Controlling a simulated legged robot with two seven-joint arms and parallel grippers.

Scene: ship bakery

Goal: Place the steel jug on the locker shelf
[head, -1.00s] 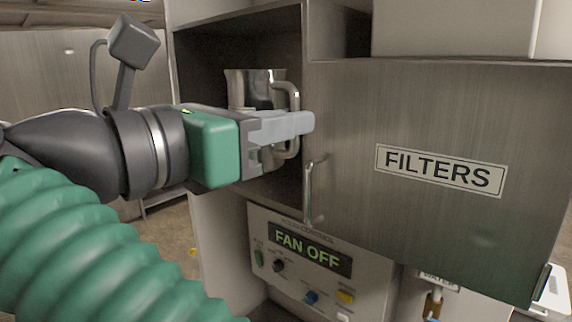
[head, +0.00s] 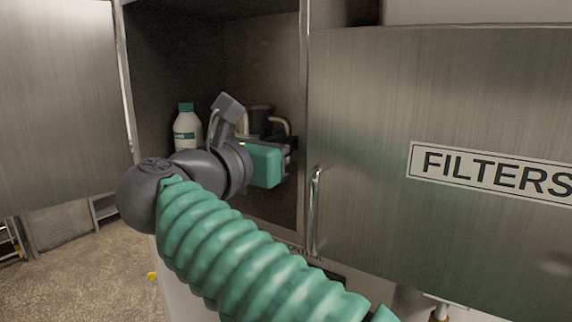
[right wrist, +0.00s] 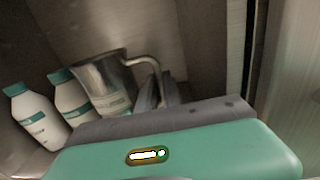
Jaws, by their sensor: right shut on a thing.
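The steel jug (head: 257,118) is inside the open locker (head: 255,55), partly hidden behind my right gripper (head: 290,150). In the right wrist view the jug (right wrist: 100,85) looks upright relative to the bottles beside it, and its curved handle reaches to the gripper fingers (right wrist: 158,92). My right gripper is shut on the jug, at the handle. The jug's base is hidden, so I cannot tell whether it touches the locker shelf. My left gripper is not in view.
A white bottle with a green cap (head: 187,128) stands in the locker left of the jug. The right wrist view shows two such bottles, one (right wrist: 72,97) close beside the jug. The FILTERS door (head: 400,230) with its handle (head: 315,210) bounds the opening on the right.

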